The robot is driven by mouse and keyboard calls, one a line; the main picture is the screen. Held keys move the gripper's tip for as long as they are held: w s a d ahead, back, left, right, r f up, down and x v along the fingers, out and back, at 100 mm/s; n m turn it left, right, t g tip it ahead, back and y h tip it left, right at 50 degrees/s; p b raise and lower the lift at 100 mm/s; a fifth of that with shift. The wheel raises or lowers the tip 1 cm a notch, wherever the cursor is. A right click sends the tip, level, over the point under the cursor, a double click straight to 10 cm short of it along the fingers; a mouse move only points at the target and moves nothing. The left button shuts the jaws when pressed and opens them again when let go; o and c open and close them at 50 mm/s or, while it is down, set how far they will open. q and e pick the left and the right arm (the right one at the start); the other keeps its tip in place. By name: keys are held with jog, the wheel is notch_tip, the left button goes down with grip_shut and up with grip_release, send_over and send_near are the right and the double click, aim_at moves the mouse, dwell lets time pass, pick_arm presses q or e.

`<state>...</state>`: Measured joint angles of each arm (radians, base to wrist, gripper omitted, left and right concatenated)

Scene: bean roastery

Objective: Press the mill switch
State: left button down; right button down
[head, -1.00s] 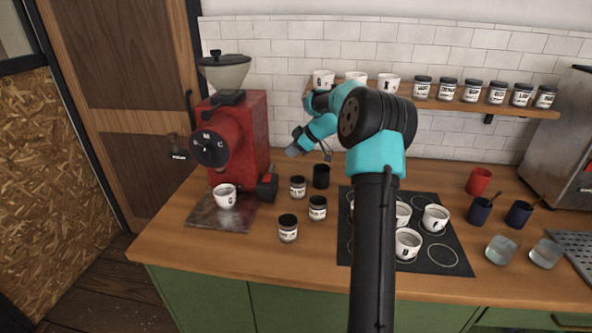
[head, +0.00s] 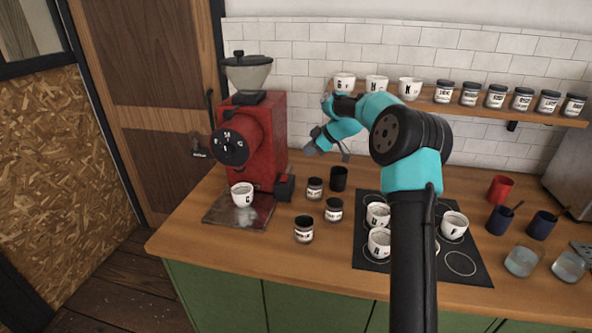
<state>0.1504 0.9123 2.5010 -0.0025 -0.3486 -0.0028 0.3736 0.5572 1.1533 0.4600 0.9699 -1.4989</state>
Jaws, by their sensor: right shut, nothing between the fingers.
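The red mill (head: 266,137) with a grey hopper (head: 247,72) stands at the left of the counter. A small dark box with a bit of red, which looks like the mill switch (head: 285,187), sits at the mill's lower right side. My right gripper (head: 309,149) is shut and empty, in the air right of the mill and above the level of the switch, apart from both. Its fingers are small and partly unclear at this distance. My left gripper is out of view.
A white cup (head: 242,194) stands on the mill's tray (head: 223,216). More cups stand on a dark mat (head: 470,274). A shelf (head: 500,111) with cups and jars is behind my arm.

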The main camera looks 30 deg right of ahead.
send_over(288, 176)
jog(key=s, duration=0.2)
jog(key=f, duration=0.7)
jog(key=shift+w+d+f, duration=0.1)
jog(key=shift+w+d, duration=0.05)
jog(key=shift+w, duration=0.1)
jog(key=f, duration=0.3)
jog(key=shift+w+d, duration=0.1)
jog(key=shift+d, duration=0.1)
jog(key=shift+f, duration=0.4)
jog(key=shift+w+d+f, duration=0.15)
jog(key=shift+d+f, duration=0.05)
jog(key=shift+f, duration=0.25)
jog(key=shift+a, duration=0.1)
jog(key=shift+s+a+r, duration=0.15)
jog(key=shift+s+a, duration=0.4)
jog(key=shift+r, duration=0.1)
